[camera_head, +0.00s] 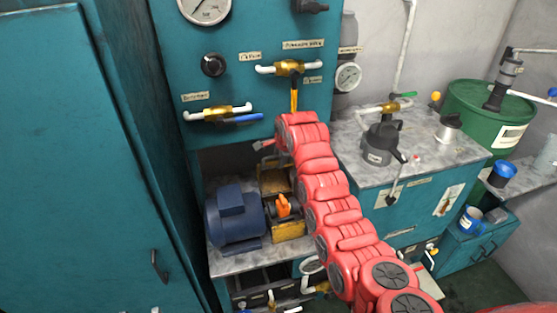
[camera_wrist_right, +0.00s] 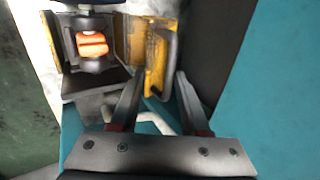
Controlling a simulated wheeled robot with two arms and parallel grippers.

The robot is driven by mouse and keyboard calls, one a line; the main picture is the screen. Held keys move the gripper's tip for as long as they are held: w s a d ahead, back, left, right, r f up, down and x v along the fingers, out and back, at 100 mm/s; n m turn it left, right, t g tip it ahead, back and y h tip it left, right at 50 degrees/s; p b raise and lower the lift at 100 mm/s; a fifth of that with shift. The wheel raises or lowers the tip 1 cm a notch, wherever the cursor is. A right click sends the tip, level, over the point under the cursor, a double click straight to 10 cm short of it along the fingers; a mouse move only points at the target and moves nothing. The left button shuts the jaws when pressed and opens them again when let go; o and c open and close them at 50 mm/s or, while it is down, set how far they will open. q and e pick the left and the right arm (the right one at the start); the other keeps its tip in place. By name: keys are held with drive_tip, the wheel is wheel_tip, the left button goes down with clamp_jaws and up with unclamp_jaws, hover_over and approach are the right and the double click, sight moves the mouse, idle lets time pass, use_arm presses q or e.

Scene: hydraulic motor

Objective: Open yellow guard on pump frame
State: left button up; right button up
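The pump frame holds a blue motor (camera_head: 233,215) and an orange coupling (camera_head: 283,206), low in the open bay of the teal cabinet. The yellow guard (camera_head: 274,180) appears raised behind the coupling, which is uncovered. In the right wrist view the guard (camera_wrist_right: 154,58) has a dark handle (camera_wrist_right: 172,62) and stands beside the orange coupling (camera_wrist_right: 92,45). My right gripper (camera_wrist_right: 160,82) is open, its fingertips apart on either side of the guard's near end; contact cannot be told. In the head view it is mostly hidden behind my red arm. My left gripper is not in view.
Brass valves with a blue handle (camera_head: 240,118) and a yellow handle (camera_head: 294,96) stick out of the panel above the bay. A counter with a dark pump (camera_head: 380,143) is at right. A tall teal cabinet (camera_head: 70,150) stands at left.

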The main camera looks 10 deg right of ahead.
drive_tip(key=p+v, duration=0.3)
drive_tip(key=v, duration=1.2)
drive_tip(key=shift+r, duration=0.2)
drive_tip(key=shift+s, duration=0.1)
